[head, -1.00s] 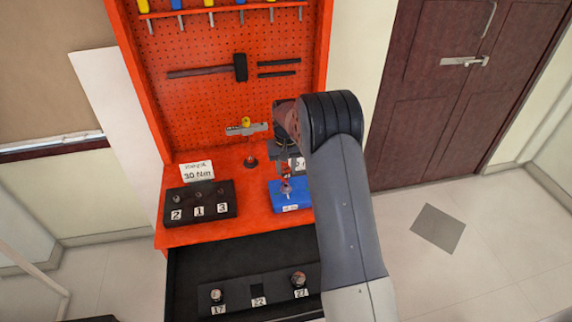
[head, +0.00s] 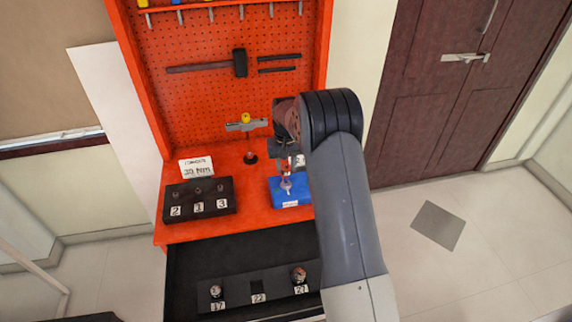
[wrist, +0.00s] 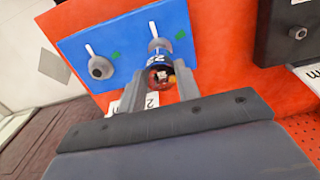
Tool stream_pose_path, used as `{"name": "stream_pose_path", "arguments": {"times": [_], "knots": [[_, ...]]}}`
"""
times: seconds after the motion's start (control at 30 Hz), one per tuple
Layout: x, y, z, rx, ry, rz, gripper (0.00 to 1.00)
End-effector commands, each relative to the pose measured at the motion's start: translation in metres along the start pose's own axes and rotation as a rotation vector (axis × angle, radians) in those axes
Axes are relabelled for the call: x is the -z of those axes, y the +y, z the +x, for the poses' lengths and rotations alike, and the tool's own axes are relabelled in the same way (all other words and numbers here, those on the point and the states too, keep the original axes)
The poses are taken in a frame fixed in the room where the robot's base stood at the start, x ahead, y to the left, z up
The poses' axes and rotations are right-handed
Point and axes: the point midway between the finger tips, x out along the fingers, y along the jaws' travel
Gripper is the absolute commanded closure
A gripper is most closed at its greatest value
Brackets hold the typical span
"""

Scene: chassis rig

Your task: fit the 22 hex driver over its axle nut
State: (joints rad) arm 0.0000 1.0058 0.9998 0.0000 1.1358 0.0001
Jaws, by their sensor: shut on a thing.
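My gripper (wrist: 160,84) is shut on the 22 hex driver (wrist: 160,73), a round metal-and-red piece with a dark blue numbered band. The blue block (wrist: 124,32) lies beyond it in the wrist view, with two grey nut fittings marked by white lines and green spots. The driver's far end overlaps the right fitting (wrist: 157,45); I cannot tell whether it touches or sits over it. The left fitting (wrist: 101,67) is uncovered. In the head view my gripper (head: 286,158) points down above the blue block (head: 277,190), partly hidden by my arm.
The open drawer holds a black rack (head: 240,293) with a 17 piece (head: 215,291), a 27 piece (head: 298,275) and an empty 22 slot (head: 257,286). A black numbered block (head: 225,190), a torque card (head: 196,167) and a yellow-topped tool (head: 247,124) stand left of my gripper.

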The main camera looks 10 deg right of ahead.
Motion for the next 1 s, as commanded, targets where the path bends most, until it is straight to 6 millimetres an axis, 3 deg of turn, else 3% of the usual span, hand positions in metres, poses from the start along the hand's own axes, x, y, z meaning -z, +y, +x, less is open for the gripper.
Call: {"name": "stream_pose_path", "arguments": {"times": [1.0], "knots": [[0.0,0.0,0.032,0.0,0.0,0.0,0.93]]}}
